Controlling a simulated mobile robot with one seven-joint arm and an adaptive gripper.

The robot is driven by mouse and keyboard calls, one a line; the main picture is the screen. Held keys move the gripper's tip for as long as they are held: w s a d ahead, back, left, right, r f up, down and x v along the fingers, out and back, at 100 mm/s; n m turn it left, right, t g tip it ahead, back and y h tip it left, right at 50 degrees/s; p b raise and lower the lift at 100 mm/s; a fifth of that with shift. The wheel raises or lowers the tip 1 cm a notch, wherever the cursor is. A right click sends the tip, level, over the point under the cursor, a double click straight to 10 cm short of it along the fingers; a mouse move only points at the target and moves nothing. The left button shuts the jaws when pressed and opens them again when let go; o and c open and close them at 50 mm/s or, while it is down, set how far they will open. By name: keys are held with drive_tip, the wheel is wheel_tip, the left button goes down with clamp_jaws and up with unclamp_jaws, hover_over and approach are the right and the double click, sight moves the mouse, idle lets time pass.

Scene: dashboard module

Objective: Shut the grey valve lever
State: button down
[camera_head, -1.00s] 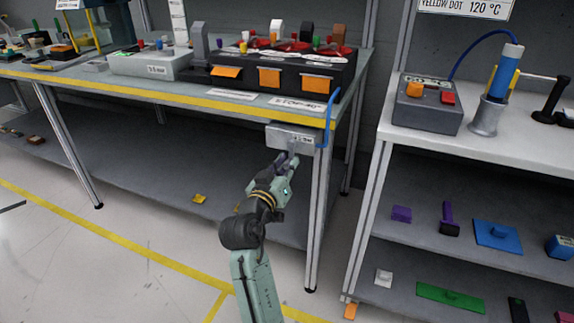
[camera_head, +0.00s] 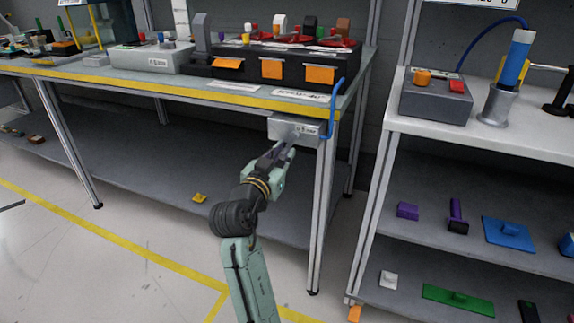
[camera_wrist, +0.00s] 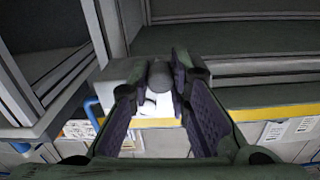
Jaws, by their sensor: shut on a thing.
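A light grey box (camera_head: 285,130) with a white label hangs under the front edge of the workbench, near its right leg. The grey valve lever (camera_wrist: 160,74) shows in the wrist view as a dark grey rounded end in front of this box (camera_wrist: 125,72). My gripper (camera_head: 286,147) reaches up to the box's lower front from below. In the wrist view my gripper's fingers (camera_wrist: 166,84) stand on both sides of the lever end and are shut on it. In the head view the lever is hidden by my gripper, and its angle cannot be told.
A blue hose (camera_head: 333,112) curves beside the box's right side. The workbench (camera_head: 200,92) has a yellow front edge and carries several devices. A bench leg (camera_head: 319,210) stands just right of my arm. A second shelf unit (camera_head: 425,140) stands further right. Floor at left is open.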

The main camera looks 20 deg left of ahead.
sight(277, 130)
drive_tip(key=a+m+b, duration=0.1)
drive_tip(key=m+b, duration=0.1)
drive_tip(key=r+m+b, duration=0.1)
drive_tip(key=m, duration=0.1)
drive_tip(key=a+r+m+b, duration=0.1)
drive_tip(key=m+b, duration=0.1)
drive_tip(key=m, duration=0.1)
drive_tip(key=shift+a+b, duration=0.3)
drive_tip(key=shift+b, duration=0.05)
drive_tip(key=m+b, duration=0.1)
drive_tip(key=r+m+b, duration=0.1)
drive_tip(key=m, duration=0.1)
drive_tip(key=shift+a+r+m, duration=0.2)
drive_tip(key=shift+m, duration=0.1)
drive_tip(key=shift+r+m+b, duration=0.3)
drive_tip(key=shift+m+b, duration=0.1)
drive_tip(key=shift+m, duration=0.3)
drive_tip(key=shift+r+m+b, duration=0.3)
drive_tip(key=shift+m+b, duration=0.1)
drive_tip(key=shift+m, duration=0.3)
drive_tip(key=shift+r, duration=0.1)
drive_tip(key=c, duration=1.5)
unclamp_jaws()
